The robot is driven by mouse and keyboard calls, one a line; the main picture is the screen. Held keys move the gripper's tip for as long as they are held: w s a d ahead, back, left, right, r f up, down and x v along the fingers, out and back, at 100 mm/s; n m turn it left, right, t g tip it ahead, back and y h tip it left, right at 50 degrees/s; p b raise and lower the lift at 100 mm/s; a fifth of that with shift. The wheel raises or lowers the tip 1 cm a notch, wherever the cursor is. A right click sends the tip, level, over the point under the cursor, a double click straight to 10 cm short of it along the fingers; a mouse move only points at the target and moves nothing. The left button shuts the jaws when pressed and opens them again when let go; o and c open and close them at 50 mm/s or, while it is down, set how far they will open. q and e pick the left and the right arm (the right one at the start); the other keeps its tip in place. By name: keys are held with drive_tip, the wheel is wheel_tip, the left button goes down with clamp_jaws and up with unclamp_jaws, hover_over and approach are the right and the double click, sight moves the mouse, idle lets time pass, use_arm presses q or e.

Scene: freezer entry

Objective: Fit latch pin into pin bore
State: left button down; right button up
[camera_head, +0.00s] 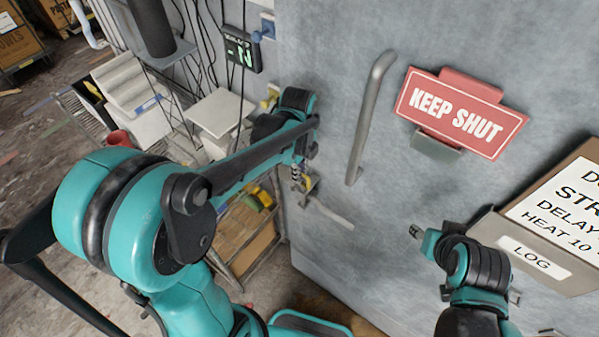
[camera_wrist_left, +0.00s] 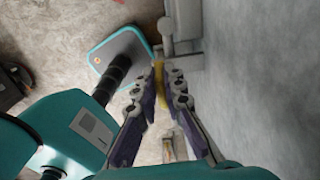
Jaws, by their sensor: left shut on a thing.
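My left gripper (camera_head: 299,178) is at the left edge of the grey freezer door, below the arm's dark wrist. In the left wrist view its two fingers (camera_wrist_left: 160,88) close on a slim yellow piece (camera_wrist_left: 159,74), which looks like the latch pin. The yellow piece stands beside a grey metal latch fitting (camera_wrist_left: 180,42) on the door's edge. I cannot tell whether its tip touches the fitting; the bore is not visible. My right gripper (camera_head: 415,232) is in front of the door at lower right, its finger opening unclear.
A vertical bar handle (camera_head: 368,120) and a red KEEP SHUT sign (camera_head: 460,112) are on the door. A log holder (camera_head: 535,257) sticks out at right. A wire rack (camera_head: 175,115) and a shelf with yellow items (camera_head: 240,240) stand left of the door.

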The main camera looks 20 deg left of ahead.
use_arm(q)
drive_tip(key=shift+f+b, duration=0.85)
drive_tip(key=shift+f, duration=0.2)
drive_tip(key=c, duration=1.6)
unclamp_jaws()
drive_tip(key=shift+o, duration=0.2)
wheel_tip(320, 180, up, 12)
drive_tip(key=shift+a, duration=0.1)
drive_tip(key=shift+s, duration=0.1)
